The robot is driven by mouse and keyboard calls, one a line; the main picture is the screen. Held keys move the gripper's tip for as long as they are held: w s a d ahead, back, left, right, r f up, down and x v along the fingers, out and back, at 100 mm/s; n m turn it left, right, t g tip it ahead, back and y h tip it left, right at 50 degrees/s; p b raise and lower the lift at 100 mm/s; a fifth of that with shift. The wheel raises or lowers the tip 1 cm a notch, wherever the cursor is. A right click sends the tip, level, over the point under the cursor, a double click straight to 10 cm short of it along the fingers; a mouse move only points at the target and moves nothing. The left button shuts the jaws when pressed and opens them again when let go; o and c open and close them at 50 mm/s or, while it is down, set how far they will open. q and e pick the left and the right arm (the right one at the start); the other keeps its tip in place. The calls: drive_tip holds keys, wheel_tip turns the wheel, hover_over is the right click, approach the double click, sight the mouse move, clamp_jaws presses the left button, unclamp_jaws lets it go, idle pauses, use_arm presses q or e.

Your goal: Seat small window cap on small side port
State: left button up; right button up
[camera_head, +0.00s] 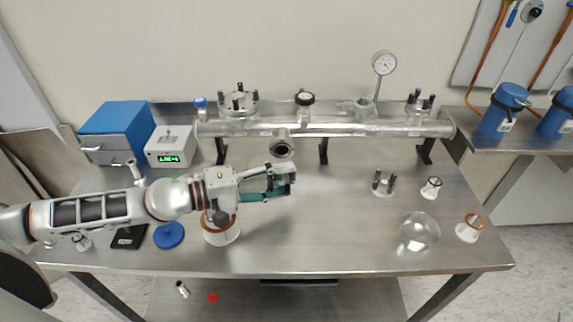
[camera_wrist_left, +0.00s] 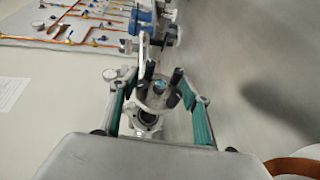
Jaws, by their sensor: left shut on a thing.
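My left gripper (camera_head: 283,180) is shut on the small window cap, a metal disc with a glassy centre and black posts. The cap shows between the fingers in the left wrist view (camera_wrist_left: 158,93); in the head view the fingers partly hide it. The small side port (camera_head: 282,149) is a short round stub with a dark opening, facing forward from the metal manifold tube (camera_head: 345,129). In the head view, the gripper and cap appear just below the port, apart from it. My right gripper is out of view.
Another cap with black posts (camera_head: 383,183), a glass sphere (camera_head: 420,232) and small white fittings (camera_head: 431,188) stand at the right of the table. A blue cabinet (camera_head: 114,128) and a display box (camera_head: 170,146) are at the left.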

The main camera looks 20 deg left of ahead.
sight(281, 156)
use_arm(q)
drive_tip(key=shift+w, duration=0.6)
drive_tip(key=shift+w+a+b, duration=0.25)
drive_tip(key=shift+w+b, duration=0.15)
drive_tip(key=shift+w, duration=0.15)
drive_tip(key=w+b, duration=0.1)
drive_tip(key=w, duration=0.1)
drive_tip(key=w+a, duration=0.1)
drive_tip(key=w, duration=0.1)
drive_tip(key=shift+w+a+r+b, duration=0.1)
drive_tip(key=shift+w+b, duration=0.2)
drive_tip(key=shift+b, duration=0.05)
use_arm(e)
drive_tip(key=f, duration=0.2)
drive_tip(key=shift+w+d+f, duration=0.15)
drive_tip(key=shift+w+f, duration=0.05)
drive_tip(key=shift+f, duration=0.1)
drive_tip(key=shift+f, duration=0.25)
use_arm(q)
drive_tip(key=shift+w+a+b, duration=0.2)
drive_tip(key=shift+w+b, duration=0.3)
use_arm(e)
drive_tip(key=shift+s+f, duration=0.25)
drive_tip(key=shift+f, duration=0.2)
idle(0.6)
